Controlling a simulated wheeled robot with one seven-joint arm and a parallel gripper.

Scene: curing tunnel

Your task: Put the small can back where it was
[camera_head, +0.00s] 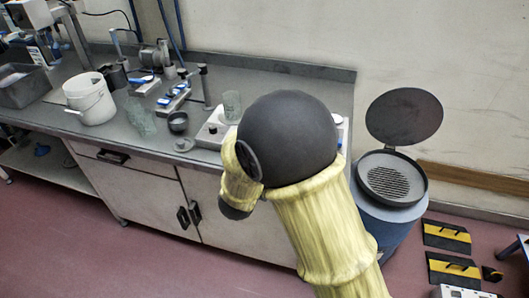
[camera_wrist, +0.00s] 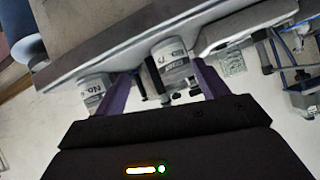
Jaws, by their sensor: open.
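My gripper (camera_wrist: 162,76) shows in the wrist view with two dark purple fingers spread apart. A pale grey labelled can (camera_wrist: 170,62) appears between the fingertips, nearer the right finger. I cannot tell whether it is touched. A second pale labelled can (camera_wrist: 93,88) is just left of the left finger. Both appear upside down against the edge of a grey surface (camera_wrist: 130,45). Which one is the small can is not clear. In the head view my arm covers the gripper and both cans.
The grey bench (camera_head: 270,72) holds a white bucket (camera_head: 90,98), a dark cup (camera_head: 178,122), a glass beaker (camera_head: 232,105) and a grey bin (camera_head: 22,85). A blue drum (camera_head: 385,215) with a raised lid (camera_head: 404,116) stands right of my arm. Black-and-yellow blocks (camera_head: 447,237) lie on the floor.

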